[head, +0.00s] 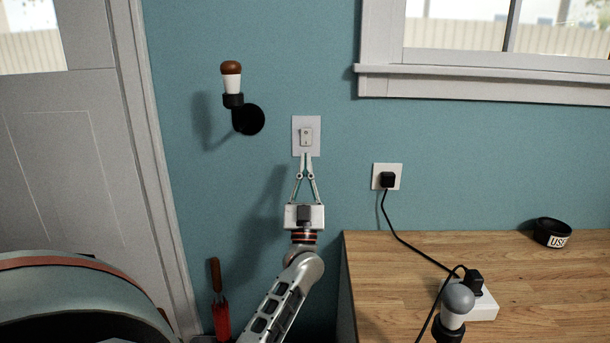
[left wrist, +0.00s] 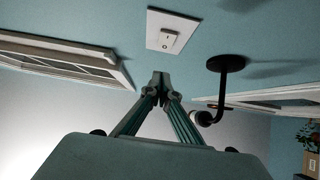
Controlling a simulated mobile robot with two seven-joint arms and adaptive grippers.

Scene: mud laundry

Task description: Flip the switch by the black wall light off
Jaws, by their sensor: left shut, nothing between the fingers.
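The light switch (head: 306,136) is a pale rocker on a white wall plate (head: 299,121), right of the black wall light (head: 248,119). The light has an upright bulb with a brown cap. My left gripper (head: 305,157) is shut and empty, its fingertips pointing up just below the rocker. In the left wrist view the switch (left wrist: 170,40) is beyond the fingertips (left wrist: 160,77), with a visible gap, and the black light (left wrist: 226,64) is to the right. I cannot tell which way the rocker is tipped. My right gripper is out of view.
A black plug (head: 387,179) sits in a wall outlet.

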